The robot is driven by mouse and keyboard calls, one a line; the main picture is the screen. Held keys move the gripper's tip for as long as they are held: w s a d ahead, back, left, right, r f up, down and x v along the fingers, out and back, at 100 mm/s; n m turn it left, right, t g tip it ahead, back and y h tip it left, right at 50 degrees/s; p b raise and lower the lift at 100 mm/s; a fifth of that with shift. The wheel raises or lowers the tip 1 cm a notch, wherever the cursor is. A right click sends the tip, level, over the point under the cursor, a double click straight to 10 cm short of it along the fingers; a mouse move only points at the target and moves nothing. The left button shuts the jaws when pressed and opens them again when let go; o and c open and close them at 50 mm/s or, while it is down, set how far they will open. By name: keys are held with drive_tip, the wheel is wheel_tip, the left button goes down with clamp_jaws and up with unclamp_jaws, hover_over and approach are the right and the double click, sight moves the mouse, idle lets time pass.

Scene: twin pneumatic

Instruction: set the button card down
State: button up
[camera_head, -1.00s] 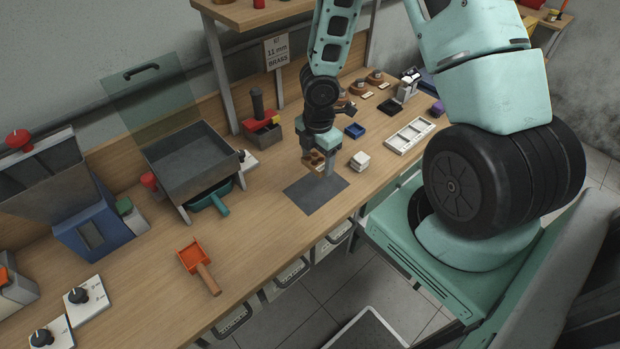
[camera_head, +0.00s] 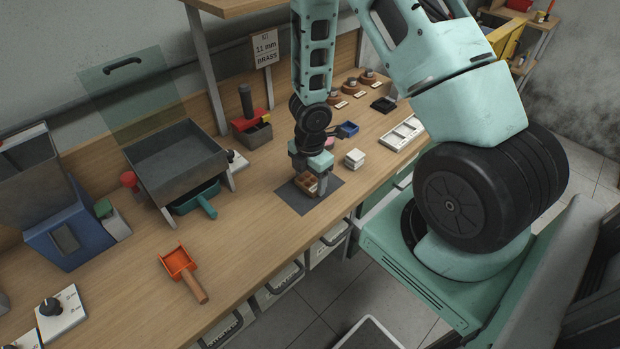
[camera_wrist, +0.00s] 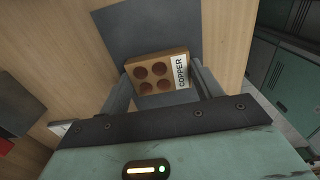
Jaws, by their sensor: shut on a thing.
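The button card (camera_wrist: 157,74) is a tan card with several round copper-brown buttons and a white label reading COPPER. In the wrist view it sits between my two gripper fingers (camera_wrist: 160,88), which are shut on it. In the head view the card (camera_head: 308,182) is held by my gripper (camera_head: 308,186), low over the dark grey mat (camera_head: 292,200). The mat also shows in the wrist view (camera_wrist: 135,30), behind the card. I cannot tell whether the card touches the mat.
A stack of white cards (camera_head: 354,158) stands right of the mat, with a blue tray (camera_head: 347,129) behind it. A white compartment tray (camera_head: 402,132) lies further right. An orange scoop (camera_head: 183,268) lies front left. The wood between scoop and mat is clear.

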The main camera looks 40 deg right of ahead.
sight(310, 181)
drive_tip(key=o, duration=1)
drive_tip(key=shift+f, duration=0.1)
wheel_tip(310, 181, up, 12)
drive_tip(key=p, duration=0.8)
drive_tip(key=s+a+r+m+h, duration=0.1)
drive_tip(key=a+r+m, duration=0.1)
drive_tip(key=a+r, duration=0.4)
drive_tip(key=s+a+r+m, duration=0.2)
drive_tip(key=a+r+m, duration=0.1)
drive_tip(key=a+r, duration=0.3)
drive_tip(key=s+a+r+m, duration=0.2)
drive_tip(key=s+a+r, duration=0.1)
drive_tip(key=s+a, duration=0.1)
drive_tip(key=s+a+r+m+y, duration=0.1)
drive_tip(key=s+a+r+m, duration=0.1)
drive_tip(key=s, duration=0.4)
drive_tip(key=s+a+r+m, duration=0.1)
drive_tip(key=s+a+r, duration=0.3)
drive_tip(key=a, duration=0.1)
drive_tip(key=shift+s+a+r+m+y, duration=0.3)
drive_tip(key=shift+s+a+r+m, duration=0.05)
drive_tip(key=shift+s+m, duration=0.05)
